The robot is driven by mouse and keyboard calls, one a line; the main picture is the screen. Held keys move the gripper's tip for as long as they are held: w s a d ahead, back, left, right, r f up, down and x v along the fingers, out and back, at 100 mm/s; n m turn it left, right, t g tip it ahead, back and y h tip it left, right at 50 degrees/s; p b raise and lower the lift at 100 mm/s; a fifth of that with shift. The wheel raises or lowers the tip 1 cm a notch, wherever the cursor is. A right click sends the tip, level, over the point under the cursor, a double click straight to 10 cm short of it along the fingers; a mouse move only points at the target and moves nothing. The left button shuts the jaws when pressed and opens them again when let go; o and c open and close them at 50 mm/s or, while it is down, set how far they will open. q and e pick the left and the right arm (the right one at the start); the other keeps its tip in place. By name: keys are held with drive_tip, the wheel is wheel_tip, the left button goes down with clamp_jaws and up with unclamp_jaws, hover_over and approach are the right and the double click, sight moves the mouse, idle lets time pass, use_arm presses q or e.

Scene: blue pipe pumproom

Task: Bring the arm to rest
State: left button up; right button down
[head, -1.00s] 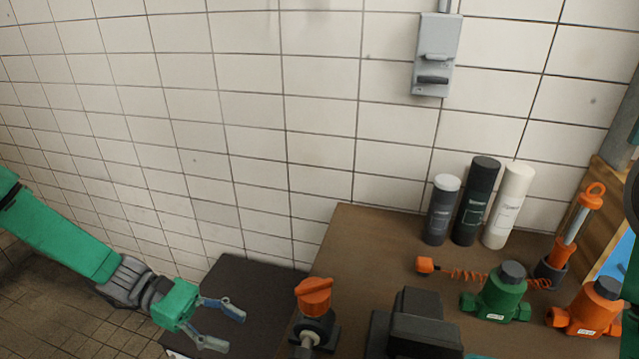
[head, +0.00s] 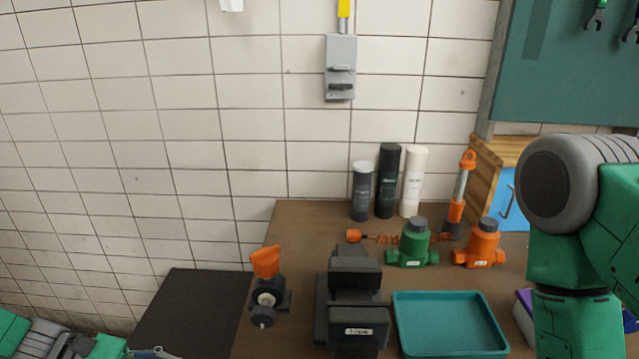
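My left gripper (head: 150,353) is at the bottom left edge of the head view, in front of the dark low surface. Only its green body and a bit of one grey finger show, the rest cut off by the frame, so I cannot tell whether it is open. My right arm (head: 577,260), green with a round grey joint, fills the right side in front of the bench. The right gripper is out of the picture.
The brown bench (head: 310,225) carries a black vise (head: 350,300), an orange-handled valve (head: 266,262), a teal tray (head: 448,350), green (head: 413,245) and orange (head: 481,245) pump bodies, and three canisters (head: 388,180). A dark low surface (head: 190,310) adjoins it at left.

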use_arm(q)
drive_tip(key=s+a+f+m+y+b, duration=0.1)
drive_tip(key=s+f+m+y+b, duration=0.3)
drive_tip(key=s+f+m+y, duration=0.3)
drive_tip(key=s+a+f+m+t+y+b, duration=0.1)
drive_tip(key=s+f+m+y+b, duration=0.4)
drive_tip(key=f, duration=1.1)
drive_tip(key=s+a+m+y, duration=0.1)
drive_tip(key=s+m+y, duration=0.2)
drive_tip(key=m, duration=0.3)
drive_tip(key=shift+s+a+f, duration=0.15)
drive_tip(key=shift+s+f, duration=0.1)
drive_tip(key=shift+s, duration=0.4)
